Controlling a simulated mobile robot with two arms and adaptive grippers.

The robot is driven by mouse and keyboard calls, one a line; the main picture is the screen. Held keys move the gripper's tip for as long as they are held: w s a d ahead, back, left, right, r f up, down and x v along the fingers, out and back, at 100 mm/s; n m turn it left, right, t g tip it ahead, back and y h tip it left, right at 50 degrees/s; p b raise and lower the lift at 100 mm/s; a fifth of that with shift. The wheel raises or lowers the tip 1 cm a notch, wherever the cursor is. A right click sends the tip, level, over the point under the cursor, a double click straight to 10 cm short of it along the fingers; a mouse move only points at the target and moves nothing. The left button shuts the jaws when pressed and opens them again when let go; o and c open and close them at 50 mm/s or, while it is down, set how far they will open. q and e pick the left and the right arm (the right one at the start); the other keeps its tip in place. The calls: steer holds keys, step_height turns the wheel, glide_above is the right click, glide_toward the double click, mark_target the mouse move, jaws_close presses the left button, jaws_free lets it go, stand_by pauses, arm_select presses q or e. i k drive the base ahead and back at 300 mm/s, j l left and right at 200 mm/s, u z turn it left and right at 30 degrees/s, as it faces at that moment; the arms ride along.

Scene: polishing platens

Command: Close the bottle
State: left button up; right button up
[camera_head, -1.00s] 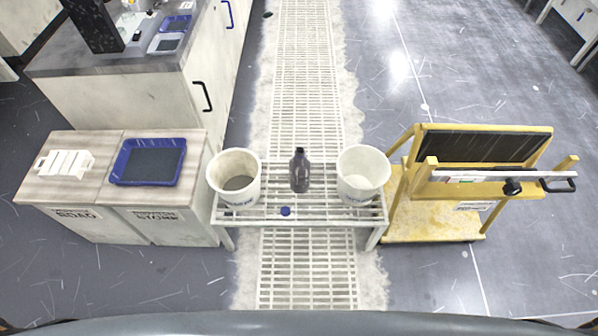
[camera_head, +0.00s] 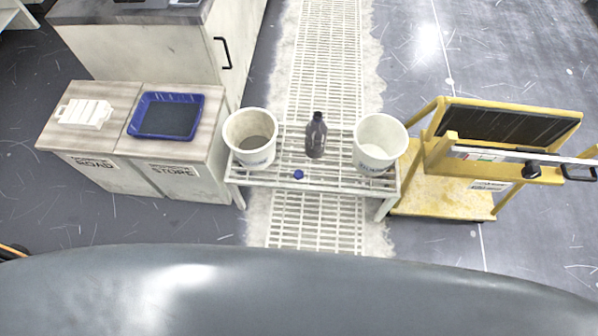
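A dark grey bottle (camera_head: 316,138) stands upright on a white slatted bench (camera_head: 300,182), between two white buckets. Its narrow dark neck points up; I see no blue cap on it. A small blue cap (camera_head: 298,174) lies on the bench slats in front of the bottle and a little to its left, apart from it. Neither of my grippers is in view.
A left bucket (camera_head: 250,155) and a right bucket (camera_head: 379,160) flank the bottle closely. Low cabinets with a blue tray (camera_head: 166,116) stand at left. A yellow cart (camera_head: 440,193) stands at right. Floor in front of the bench is free.

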mark_target(316, 130)
steer(key=z, duration=0.5)
steer(key=j+z, duration=0.35)
steer(key=k+j+z, duration=0.1)
steer(key=j+z, duration=0.3)
steer(key=k+j+z, duration=0.1)
steer(key=j+z, duration=0.25)
steer(key=k+j, duration=0.15)
steer(key=j, duration=0.2)
steer(key=k+j+z, duration=0.1)
steer(key=j, duration=0.2)
steer(key=k+j, duration=0.25)
steer(key=j+z, duration=0.05)
steer(key=j, duration=0.05)
